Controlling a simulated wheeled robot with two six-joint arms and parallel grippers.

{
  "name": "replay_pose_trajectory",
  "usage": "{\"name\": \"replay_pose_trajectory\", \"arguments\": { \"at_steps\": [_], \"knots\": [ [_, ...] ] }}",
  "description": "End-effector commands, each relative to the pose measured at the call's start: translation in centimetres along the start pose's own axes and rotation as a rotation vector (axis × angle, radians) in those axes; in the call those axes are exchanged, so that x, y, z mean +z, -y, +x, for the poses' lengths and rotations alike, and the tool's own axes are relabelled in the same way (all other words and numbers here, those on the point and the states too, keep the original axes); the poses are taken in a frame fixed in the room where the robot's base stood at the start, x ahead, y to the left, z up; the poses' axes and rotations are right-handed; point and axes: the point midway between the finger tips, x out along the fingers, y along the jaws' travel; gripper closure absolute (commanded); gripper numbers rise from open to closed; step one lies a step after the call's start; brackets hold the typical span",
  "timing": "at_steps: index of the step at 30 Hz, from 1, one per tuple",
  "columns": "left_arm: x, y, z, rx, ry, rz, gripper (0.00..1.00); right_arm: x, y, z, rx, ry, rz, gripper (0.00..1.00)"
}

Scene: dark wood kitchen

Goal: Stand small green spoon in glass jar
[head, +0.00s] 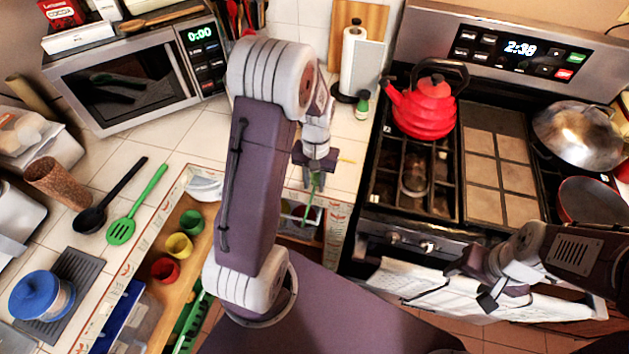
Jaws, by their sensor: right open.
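My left gripper (315,164) points down beyond my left arm, near the counter's front edge. A thin green piece, which looks like the small green spoon (316,182), hangs from its jaws, roughly upright. The spoon's lower end is small and hard to make out. I cannot clearly make out a glass jar; the area below the spoon is small and partly hidden by my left arm. My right gripper (489,299) is open and empty in front of the stove, by the towel.
A large green slotted spoon (122,231) and a black ladle (90,219) lie on the left counter. Red, yellow and green cups (179,246) stand on a wooden surface below. A red kettle (424,105) is on the stove. A green-capped bottle (362,104) stands behind the gripper.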

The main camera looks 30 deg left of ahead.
Motion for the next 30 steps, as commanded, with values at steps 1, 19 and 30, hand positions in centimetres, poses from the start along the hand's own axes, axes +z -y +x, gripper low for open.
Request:
{"name": "replay_pose_trajectory", "arguments": {
  "at_steps": [1,19,30],
  "knots": [
    [0.0,0.0,-0.1,0.000,0.000,0.000,0.72,0.0,0.0,-0.1,0.000,0.000,0.000,0.40],
    [-0.1,0.0,-11.8,0.000,-0.003,0.000,0.72,-0.1,0.0,-1.3,0.000,0.000,0.000,0.40],
    [3.8,-2.4,-9.7,0.006,-0.064,0.086,0.72,-0.1,0.0,-1.3,0.000,0.000,0.000,0.40]
  ]
}}
